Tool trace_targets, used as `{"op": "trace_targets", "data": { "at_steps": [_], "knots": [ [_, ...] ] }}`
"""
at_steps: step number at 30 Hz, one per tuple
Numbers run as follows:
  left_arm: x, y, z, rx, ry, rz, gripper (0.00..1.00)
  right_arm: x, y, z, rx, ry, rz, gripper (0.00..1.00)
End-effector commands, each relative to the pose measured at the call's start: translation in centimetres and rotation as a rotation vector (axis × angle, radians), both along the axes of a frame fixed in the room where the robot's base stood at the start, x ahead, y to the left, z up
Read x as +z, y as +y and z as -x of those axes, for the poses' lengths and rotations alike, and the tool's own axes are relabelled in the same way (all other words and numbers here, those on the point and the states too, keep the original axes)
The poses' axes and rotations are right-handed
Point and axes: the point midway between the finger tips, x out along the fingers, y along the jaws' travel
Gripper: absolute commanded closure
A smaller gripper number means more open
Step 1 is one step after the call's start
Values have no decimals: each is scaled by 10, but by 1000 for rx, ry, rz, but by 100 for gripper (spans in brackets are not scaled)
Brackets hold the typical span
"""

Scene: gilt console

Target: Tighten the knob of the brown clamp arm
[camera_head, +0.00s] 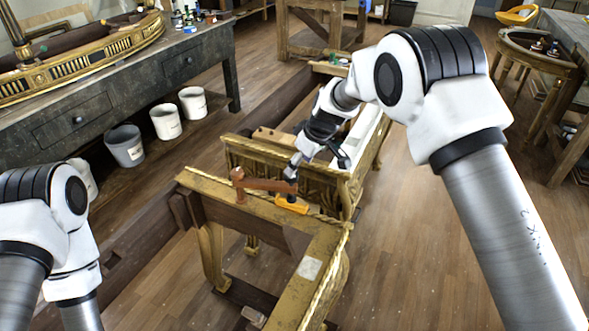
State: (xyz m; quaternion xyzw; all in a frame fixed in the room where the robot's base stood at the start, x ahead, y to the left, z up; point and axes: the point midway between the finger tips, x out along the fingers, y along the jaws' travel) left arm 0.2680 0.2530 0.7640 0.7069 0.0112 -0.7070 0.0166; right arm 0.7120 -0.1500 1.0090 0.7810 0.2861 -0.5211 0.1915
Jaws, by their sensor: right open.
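The brown clamp arm (262,184) lies across the top of the gilt console's near rail (225,196). It has a rounded brown post (238,175) at its left end. My right gripper (316,161) is open, reaching down from the upper right. One finger is close to the dark knob and the other is spread to the right; whether the near finger touches the knob I cannot tell. My left arm shows at lower left, its gripper out of frame.
A second gilt frame part (235,149) stands just behind the rail. A grey workbench (160,78) with a gilt piece on it runs along the left, with several buckets (125,146) beneath. Open wooden floor (430,235) lies to the right.

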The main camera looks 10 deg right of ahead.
Motion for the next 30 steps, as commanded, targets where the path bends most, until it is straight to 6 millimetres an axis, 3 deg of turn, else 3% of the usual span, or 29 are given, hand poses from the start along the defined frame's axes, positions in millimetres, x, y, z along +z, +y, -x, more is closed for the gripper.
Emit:
{"op": "trace_targets", "data": {
  "at_steps": [6,15,16,21,30],
  "knots": [
    [14,0,0,0,0,0,37,-34,10,-11,1,2,1,33],
    [14,0,0,0,0,0,37,-44,12,-14,0,1,1,33],
    [14,0,0,0,0,0,37,-44,12,-14,0,1,1,36],
    [14,0,0,0,0,0,37,-43,12,-14,0,1,1,93],
    [14,0,0,0,0,0,37,-43,12,-13,-11,2,0,93]
  ]
}}
